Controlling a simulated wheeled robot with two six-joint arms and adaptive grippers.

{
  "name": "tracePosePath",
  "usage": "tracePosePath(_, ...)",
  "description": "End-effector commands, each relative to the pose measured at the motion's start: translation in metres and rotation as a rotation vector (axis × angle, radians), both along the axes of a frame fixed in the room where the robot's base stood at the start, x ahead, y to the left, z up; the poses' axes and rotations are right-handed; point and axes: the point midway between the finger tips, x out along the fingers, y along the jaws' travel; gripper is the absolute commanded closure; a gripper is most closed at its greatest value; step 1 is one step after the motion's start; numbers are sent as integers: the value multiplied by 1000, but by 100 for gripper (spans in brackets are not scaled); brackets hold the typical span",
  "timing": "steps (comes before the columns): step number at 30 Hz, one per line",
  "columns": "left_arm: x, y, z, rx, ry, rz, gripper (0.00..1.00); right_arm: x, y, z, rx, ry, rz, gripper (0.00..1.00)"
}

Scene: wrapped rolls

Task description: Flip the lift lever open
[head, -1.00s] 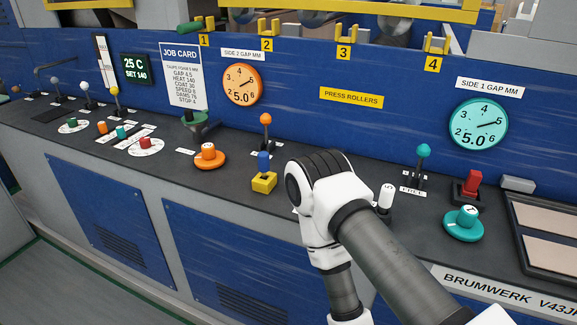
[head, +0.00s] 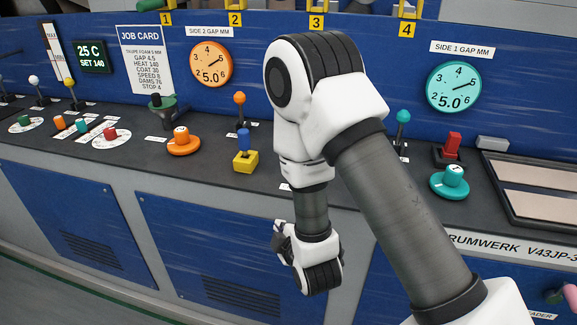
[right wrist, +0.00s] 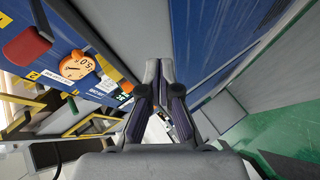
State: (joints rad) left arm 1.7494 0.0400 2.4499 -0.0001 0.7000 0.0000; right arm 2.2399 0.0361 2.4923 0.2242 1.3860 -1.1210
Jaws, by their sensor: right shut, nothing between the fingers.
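No label in view lets me tell which lever is the lift lever. My left gripper is out of view.
A yellow block with a blue top (head: 245,160), an orange knob (head: 183,142), a teal knob (head: 450,181) and a red switch (head: 452,146) stand on the console. Blue panels (head: 75,215) form its front. Green floor (right wrist: 265,125) shows in the right wrist view.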

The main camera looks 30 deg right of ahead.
Motion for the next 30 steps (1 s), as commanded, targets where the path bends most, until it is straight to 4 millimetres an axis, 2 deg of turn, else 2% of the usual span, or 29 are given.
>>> tracePosePath(1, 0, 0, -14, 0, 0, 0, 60, 13, -6, 34, -149, -109, 24, 100)
tracePosePath(3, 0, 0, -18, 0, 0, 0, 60, 22, -13, 80, -338, -216, 32, 100)
tracePosePath(6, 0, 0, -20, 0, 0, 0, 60, 23, -18, 115, -486, -287, 22, 100)
tracePosePath(7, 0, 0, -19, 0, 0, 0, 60, 23, -19, 120, -506, -294, 20, 100)
tracePosePath(15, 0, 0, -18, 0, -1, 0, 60, 23, -19, 122, -516, -295, 21, 100)
tracePosePath(20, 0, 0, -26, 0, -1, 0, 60, 33, -22, 119, -513, -296, 18, 100)
tracePosePath(23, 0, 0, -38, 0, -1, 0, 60, 48, -28, 117, -512, -299, 17, 100)
tracePosePath(25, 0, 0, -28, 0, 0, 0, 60, 62, -32, 123, -511, -295, 18, 100)
tracePosePath(30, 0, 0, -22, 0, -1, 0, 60, 97, -45, 123, -513, -295, 18, 100)
